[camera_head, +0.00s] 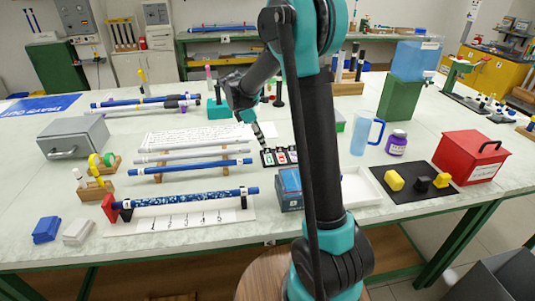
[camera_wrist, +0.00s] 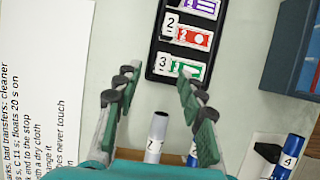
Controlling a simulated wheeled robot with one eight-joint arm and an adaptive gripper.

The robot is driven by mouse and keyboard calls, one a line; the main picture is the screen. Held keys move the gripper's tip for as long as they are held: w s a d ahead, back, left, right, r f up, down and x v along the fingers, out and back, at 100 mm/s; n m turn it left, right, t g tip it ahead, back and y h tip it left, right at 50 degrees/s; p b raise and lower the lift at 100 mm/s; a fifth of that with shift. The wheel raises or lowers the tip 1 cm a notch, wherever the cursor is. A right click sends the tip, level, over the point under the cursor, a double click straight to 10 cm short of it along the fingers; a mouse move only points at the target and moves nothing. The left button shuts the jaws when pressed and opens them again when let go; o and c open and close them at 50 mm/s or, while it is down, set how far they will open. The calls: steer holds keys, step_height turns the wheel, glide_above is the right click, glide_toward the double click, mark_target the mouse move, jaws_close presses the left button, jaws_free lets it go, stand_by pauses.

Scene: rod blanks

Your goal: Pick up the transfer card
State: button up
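The transfers lie on a black card or shallow holder (camera_wrist: 155,62) on the light bench top, with numbered white pieces marked in purple, red and green. In the wrist view its lower end, with the green piece (camera_wrist: 180,69), is between my fingertips. In the head view the black card (camera_head: 264,159) lies near the bench middle, partly hidden by my arm. My gripper (camera_wrist: 158,72) is open, one finger on each side of the card's lower end, with nothing visibly held. It also shows in the head view (camera_head: 261,140), just above the card. Whether the fingers touch the card cannot be told.
A printed sheet (camera_wrist: 45,90) lies left of the card. Numbered rod ends, one white (camera_wrist: 156,135) and blue ones (camera_wrist: 290,150), are below it. A blue box (camera_head: 290,188) stands close in front. A blue mug (camera_head: 366,132) and red toolbox (camera_head: 470,157) are right.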

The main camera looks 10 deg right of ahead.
mark_target(268, 155)
steer(key=x, duration=0.4)
steer(key=shift+s+d, duration=0.1)
steer(key=shift+d, duration=0.05)
steer(key=shift+c, duration=0.2)
jaws_close()
